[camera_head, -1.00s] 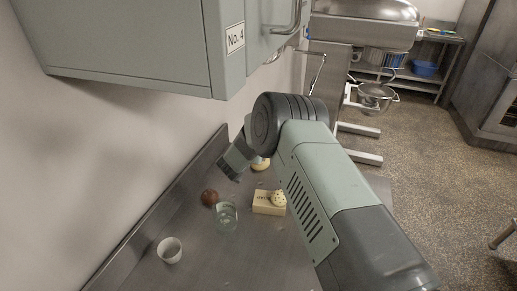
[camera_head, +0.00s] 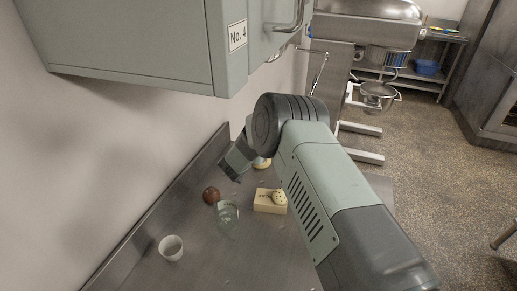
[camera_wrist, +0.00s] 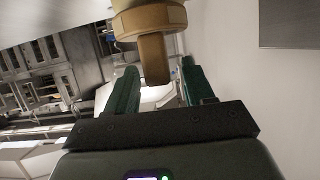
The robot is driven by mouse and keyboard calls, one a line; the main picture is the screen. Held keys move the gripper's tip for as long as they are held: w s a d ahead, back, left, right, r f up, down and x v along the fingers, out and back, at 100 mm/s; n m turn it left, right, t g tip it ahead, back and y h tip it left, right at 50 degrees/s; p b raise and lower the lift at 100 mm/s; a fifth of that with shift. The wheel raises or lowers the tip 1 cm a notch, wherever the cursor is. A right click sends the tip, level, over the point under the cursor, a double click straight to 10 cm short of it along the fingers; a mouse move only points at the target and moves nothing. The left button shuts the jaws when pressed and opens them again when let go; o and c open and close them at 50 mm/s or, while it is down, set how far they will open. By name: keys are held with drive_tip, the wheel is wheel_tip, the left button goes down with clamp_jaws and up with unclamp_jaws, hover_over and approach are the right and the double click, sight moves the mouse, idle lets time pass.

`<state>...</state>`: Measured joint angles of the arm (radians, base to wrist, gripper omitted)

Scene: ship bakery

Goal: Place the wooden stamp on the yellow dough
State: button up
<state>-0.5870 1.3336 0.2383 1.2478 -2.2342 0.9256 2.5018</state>
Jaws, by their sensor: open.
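In the wrist view, the wooden stamp (camera_wrist: 150,22) has a wide tan round part at the top and a narrower stem reaching down between my fingers. My gripper (camera_wrist: 159,66) is open, one green finger on each side of the stem, with visible gaps. In the head view, my gripper (camera_head: 231,173) is over the counter near the wall, partly hidden by my arm. A pale yellow rounded thing (camera_head: 262,163) shows beside it; I cannot tell whether it is the dough or the stamp. A dotted pale yellow lump (camera_head: 280,198) lies on a cream block, partly behind my arm.
On the metal counter (camera_head: 205,262) stand a cream block (camera_head: 265,207) with dark lettering, a clear glass (camera_head: 228,215), a red-brown round thing (camera_head: 211,195) and a white cup (camera_head: 171,248). A green cabinet (camera_head: 140,45) hangs above. Counter space is free near the front.

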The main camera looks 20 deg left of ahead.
drive_tip(key=v, duration=0.3)
drive_tip(key=shift+s, duration=0.3)
drive_tip(key=shift+r, duration=0.1)
